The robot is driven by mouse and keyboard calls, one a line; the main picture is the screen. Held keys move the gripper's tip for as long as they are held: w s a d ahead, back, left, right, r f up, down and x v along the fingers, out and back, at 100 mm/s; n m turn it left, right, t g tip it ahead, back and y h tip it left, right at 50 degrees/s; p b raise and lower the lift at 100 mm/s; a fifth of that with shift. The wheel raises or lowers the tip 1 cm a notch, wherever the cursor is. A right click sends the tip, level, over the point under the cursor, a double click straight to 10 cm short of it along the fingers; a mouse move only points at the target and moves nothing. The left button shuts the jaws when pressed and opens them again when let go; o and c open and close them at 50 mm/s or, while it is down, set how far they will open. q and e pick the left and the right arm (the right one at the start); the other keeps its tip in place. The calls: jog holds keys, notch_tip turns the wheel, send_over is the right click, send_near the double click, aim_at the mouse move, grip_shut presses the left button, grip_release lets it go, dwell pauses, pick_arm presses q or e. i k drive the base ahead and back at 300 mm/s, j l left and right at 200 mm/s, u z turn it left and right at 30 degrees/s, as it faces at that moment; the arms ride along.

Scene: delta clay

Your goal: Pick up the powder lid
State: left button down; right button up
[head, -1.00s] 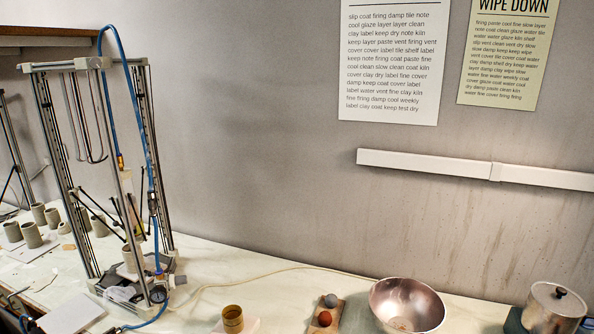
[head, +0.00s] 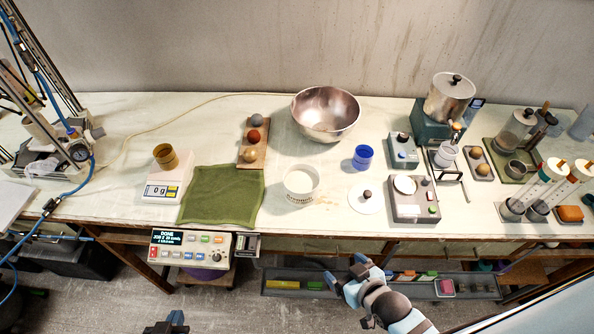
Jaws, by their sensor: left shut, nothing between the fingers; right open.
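A round white lid with a dark knob (head: 366,197) lies on the table right of centre; I take it as the powder lid. Left of it stands an open white tub (head: 300,185) with pale contents. My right gripper (head: 343,270) is open and empty in front of the table's front edge, below the lid in the picture and apart from it. My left gripper (head: 166,324) shows only partly at the bottom edge, shut and empty, far from the lid.
A blue cup (head: 363,157) stands behind the lid, and a grey device (head: 414,200) with a white disc on top stands close to its right. A metal bowl (head: 326,114) is further back. A green cloth (head: 221,196) and a scale (head: 167,187) are at left.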

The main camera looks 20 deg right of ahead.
aim_at(366, 199)
jog(key=z, duration=1.15)
